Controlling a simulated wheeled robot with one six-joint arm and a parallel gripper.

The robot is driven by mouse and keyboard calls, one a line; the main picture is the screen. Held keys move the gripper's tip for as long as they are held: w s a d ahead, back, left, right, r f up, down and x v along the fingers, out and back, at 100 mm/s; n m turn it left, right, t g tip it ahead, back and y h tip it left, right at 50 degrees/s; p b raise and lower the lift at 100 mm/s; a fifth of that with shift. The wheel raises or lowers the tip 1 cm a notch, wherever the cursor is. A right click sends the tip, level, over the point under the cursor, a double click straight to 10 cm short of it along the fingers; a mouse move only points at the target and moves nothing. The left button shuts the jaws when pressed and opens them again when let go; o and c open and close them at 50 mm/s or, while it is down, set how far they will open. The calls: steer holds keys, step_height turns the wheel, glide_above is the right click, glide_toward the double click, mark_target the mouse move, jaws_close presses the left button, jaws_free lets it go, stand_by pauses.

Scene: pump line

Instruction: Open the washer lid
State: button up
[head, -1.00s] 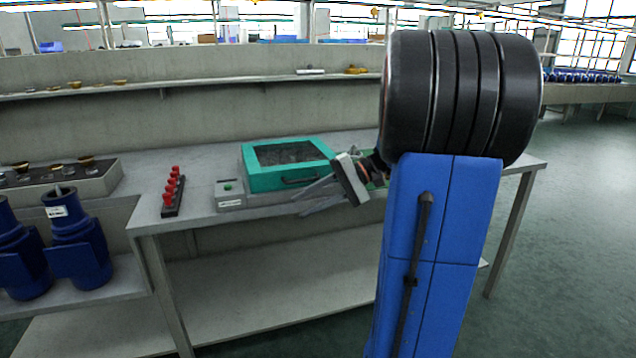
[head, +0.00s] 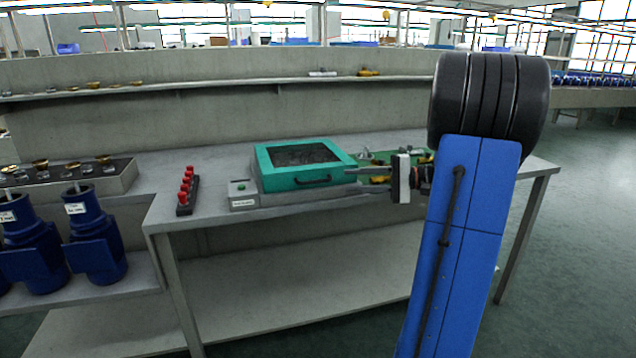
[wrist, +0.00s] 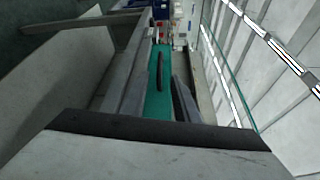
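The washer is a teal box on a grey base on the bench. Its lid (head: 300,155), a teal frame with a dark window, lies flat and shut. The black bar handle (head: 313,181) is on its front face. My gripper (head: 349,180) is level at the washer's front right, fingers pointing left towards the handle. The fingers are apart and empty. In the wrist view the handle (wrist: 159,70) shows ahead between the two fingers, against the teal front (wrist: 160,95). I cannot tell how far the fingertips are from it.
A grey control box with a green button (head: 241,187) stands left of the washer. A rack of red pieces (head: 187,190) is further left. Blue pump bodies (head: 92,235) stand at the far left. A green board with small parts (head: 380,160) lies behind my gripper.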

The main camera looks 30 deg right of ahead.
mark_target(322, 181)
steer(key=x, duration=1.1)
steer(key=shift+w, duration=0.1)
jaws_close()
